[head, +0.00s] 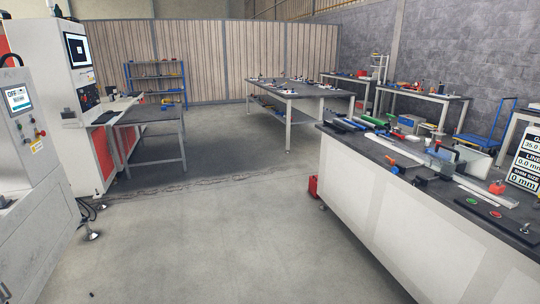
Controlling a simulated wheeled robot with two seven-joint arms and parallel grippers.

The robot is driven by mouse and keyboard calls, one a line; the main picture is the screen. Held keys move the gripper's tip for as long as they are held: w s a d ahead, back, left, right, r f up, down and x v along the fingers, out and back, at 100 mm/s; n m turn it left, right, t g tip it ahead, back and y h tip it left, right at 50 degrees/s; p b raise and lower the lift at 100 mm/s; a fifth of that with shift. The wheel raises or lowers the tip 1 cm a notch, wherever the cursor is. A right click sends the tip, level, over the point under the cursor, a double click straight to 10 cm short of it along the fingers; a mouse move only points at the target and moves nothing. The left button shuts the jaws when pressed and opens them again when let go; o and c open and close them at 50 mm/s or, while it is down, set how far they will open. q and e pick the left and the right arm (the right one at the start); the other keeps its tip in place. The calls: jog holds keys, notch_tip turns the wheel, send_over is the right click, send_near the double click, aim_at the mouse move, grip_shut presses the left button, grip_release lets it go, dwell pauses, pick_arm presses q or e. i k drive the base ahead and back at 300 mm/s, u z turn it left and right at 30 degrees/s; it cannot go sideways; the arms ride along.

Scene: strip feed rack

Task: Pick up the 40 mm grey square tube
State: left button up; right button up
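I cannot make out the 40 mm grey square tube for certain in the head view. Several small long pieces lie on the dark top of the workbench (322,127) at right, among them a green bar (375,120) and a blue bar (345,125). They are too small to tell their size or section. Neither of my grippers is in view.
White machines with screens (78,50) stand at left. A dark-topped table (150,115) is beside them. A blue rack (158,80) and a larger table (290,90) stand further back. A red box (313,187) sits by the workbench. The middle floor is clear.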

aim_at(352, 128)
jog(key=z, duration=0.05)
jog(key=i, duration=2.4)
jog(key=z, duration=0.6)
jog(key=i, duration=2.45)
jog(key=z, duration=0.4)
